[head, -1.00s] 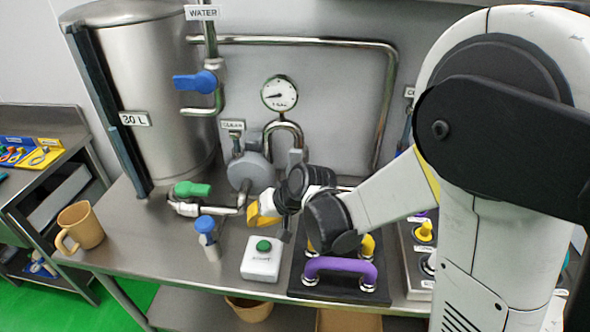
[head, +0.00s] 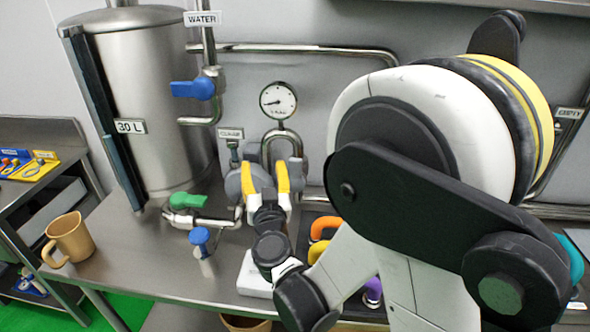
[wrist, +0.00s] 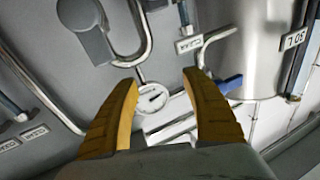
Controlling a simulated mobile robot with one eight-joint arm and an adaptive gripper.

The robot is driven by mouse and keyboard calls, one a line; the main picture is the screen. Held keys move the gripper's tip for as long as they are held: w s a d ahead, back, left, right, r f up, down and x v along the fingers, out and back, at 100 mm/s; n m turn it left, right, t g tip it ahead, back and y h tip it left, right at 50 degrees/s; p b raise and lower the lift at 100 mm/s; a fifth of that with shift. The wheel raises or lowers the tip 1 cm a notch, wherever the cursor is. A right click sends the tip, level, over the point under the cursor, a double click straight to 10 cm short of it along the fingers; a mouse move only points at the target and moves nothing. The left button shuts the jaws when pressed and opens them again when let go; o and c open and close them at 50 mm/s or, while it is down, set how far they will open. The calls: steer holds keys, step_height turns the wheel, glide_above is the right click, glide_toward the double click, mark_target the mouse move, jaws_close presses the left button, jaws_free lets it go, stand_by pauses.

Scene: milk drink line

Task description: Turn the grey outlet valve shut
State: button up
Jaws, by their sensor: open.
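My gripper (head: 264,165) is open and empty, its two yellow fingers apart and pointing up in front of the bent steel pipe under the gauge. In the wrist view my gripper (wrist: 161,78) frames the gauge (wrist: 151,97) beyond its tips. I cannot tell for certain which fitting is the grey outlet valve. A rounded grey body (head: 234,184) sits left of the fingers, partly hidden; a grey body also shows at the wrist view's upper left (wrist: 84,22). A small dark-grey fitting (head: 234,150) stands under a label beside the tank. Neither is touched visibly.
The steel tank (head: 150,110) stands left, with a blue valve handle (head: 193,88) and green handle (head: 189,201) near it. A blue-topped fitting (head: 200,240), white box (head: 250,275) and orange handle (head: 323,228) are close to my arm. A mug (head: 68,240) stands left.

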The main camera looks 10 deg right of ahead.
mark_target(295, 163)
steer(key=s+d+f+m+g+h, duration=0.2)
steer(key=s+d+f+h, duration=0.15)
steer(key=d+h, duration=0.2)
steer(key=x, duration=0.3)
steer(key=b+x, duration=0.1)
steer(key=x, duration=0.3)
steer(key=b+x, duration=0.1)
steer(key=x, duration=0.3)
steer(key=shift+w+f, duration=0.2)
steer(key=shift+f, duration=0.15)
jaws_close()
